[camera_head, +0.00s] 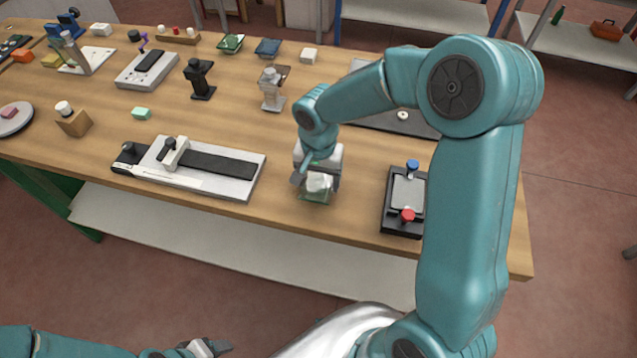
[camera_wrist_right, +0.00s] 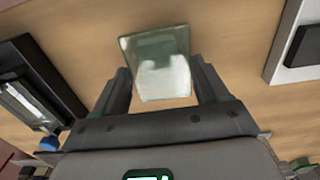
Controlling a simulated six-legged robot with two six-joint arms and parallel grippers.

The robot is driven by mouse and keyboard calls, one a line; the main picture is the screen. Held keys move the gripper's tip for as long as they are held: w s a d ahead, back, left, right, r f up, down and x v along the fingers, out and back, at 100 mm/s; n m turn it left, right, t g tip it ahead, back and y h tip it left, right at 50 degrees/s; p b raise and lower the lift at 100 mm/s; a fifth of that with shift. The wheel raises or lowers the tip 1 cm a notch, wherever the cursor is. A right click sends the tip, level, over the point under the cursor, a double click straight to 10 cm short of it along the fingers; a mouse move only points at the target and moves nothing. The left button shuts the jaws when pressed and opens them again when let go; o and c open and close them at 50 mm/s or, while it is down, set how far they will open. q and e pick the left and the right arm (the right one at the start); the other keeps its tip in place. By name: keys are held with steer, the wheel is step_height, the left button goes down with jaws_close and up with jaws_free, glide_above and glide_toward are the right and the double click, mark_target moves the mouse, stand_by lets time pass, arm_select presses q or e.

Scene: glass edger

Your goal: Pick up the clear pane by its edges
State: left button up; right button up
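The clear pane (camera_wrist_right: 130,48) is a small, greenish, see-through square in the right wrist view, slightly turned. In the head view its green edge (camera_head: 314,199) shows below my right gripper (camera_head: 317,184), near the table's front edge. In the wrist view, the fingers of my right gripper (camera_wrist_right: 161,78) are wide apart, one at each side of the pane. Both look close to its edges, but contact is not clear. A white patch shows within the pane's outline, perhaps a reflection. My left gripper (camera_head: 206,348) is low at the bottom, partly cut off and away from the table.
A long fixture with a dark strip (camera_head: 215,163) lies left of the pane. A black frame with blue and red knobs (camera_head: 407,200) stands to the right. A black stand (camera_head: 199,80) and a grey stand (camera_head: 271,88) are behind. Bare wooden table (camera_head: 232,118) lies between.

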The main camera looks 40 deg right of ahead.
steer(key=shift+c, duration=0.7)
